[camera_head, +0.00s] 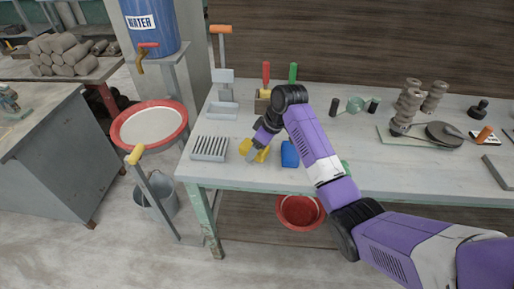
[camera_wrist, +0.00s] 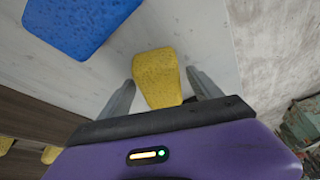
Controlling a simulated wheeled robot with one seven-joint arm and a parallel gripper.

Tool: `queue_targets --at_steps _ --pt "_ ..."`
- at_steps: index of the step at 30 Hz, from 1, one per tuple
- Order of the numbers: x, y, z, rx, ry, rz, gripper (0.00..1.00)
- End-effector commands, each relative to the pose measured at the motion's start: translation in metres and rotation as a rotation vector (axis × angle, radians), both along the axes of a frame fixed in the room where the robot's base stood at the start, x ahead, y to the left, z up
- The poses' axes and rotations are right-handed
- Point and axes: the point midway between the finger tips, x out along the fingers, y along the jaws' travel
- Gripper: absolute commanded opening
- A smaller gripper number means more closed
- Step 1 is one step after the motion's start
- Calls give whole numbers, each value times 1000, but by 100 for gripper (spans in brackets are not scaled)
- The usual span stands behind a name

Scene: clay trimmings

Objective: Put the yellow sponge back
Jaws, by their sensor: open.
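The yellow sponge (camera_wrist: 158,78) lies on the pale worktable in the wrist view, between my two fingers. In the head view, yellow (camera_head: 246,146) shows around my gripper, which partly hides it. My gripper (camera_head: 253,156) is open, low over the front part of the table; it also shows in the wrist view (camera_wrist: 157,95). The fingers stand to either side of the sponge, with a visible gap at least on the right. I cannot tell whether the left finger touches it.
A grey slotted rack (camera_head: 209,156) stands left of my gripper. A grey tray (camera_head: 222,110) and upright red and green handles (camera_head: 293,72) are behind. A red basin (camera_head: 300,212) sits below.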

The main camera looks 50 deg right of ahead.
Motion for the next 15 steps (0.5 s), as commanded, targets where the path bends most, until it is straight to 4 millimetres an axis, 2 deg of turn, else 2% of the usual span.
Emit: queue_targets --at_steps 5,15 --pt "-6 -3 19 -1 -3 0 74" --pt "-31 -10 83 -2 -4 -1 74"
